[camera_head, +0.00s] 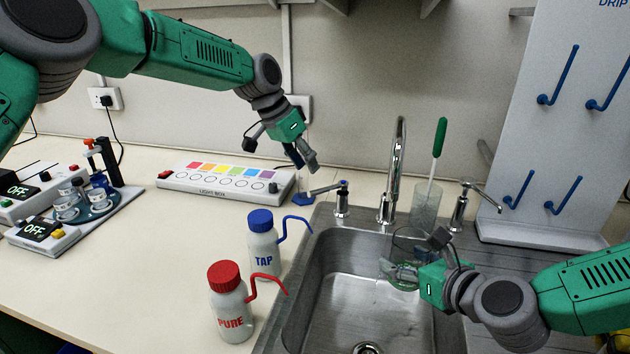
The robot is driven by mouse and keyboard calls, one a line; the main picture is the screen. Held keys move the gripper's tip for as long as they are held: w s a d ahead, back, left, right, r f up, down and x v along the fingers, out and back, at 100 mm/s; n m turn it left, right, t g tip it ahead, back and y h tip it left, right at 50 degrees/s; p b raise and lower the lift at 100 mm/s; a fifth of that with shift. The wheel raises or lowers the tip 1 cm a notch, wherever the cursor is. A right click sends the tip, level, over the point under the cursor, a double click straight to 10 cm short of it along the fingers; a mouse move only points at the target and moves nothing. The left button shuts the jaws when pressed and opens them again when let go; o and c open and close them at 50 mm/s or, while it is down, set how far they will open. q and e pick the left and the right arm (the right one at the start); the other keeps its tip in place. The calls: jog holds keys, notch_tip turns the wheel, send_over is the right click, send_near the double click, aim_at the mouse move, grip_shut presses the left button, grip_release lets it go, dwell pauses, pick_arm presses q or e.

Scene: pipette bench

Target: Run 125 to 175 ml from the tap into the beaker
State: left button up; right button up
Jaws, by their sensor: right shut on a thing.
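The chrome tap (393,180) rises behind the sink with its tall curved spout. Its blue-levered valve (342,200) stands to the left and a second, metal-levered valve (460,210) to the right. The clear glass beaker (408,240) is over the sink, in front of the tap. My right gripper (398,272) is shut on the beaker and partly hides it. I cannot make out a water level in it or a stream above it. My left gripper (305,160) hangs in the air above and left of the blue lever, apart from it. Its finger gap is unclear.
The steel sink (310,285) has a drain at its front. A TAP bottle (263,250) and a PURE bottle (230,310) stand close to its left rim. A glass with a green-handled brush (428,200) stands behind. A light box (225,182) and drip rack (550,130) flank the sink.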

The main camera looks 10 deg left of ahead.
pick_arm(q)
jog(key=v, duration=0.4)
jog(key=shift+d, duration=0.1)
jog(key=shift+w, duration=0.1)
pick_arm(e)
jog(key=shift+w, duration=0.15)
jog(key=w+a, duration=0.4)
jog(key=w, duration=0.1)
jog(key=shift+w+a, duration=0.35)
jog(key=shift+d, duration=0.2)
jog(key=shift+a, duration=0.15)
dwell(3.4)
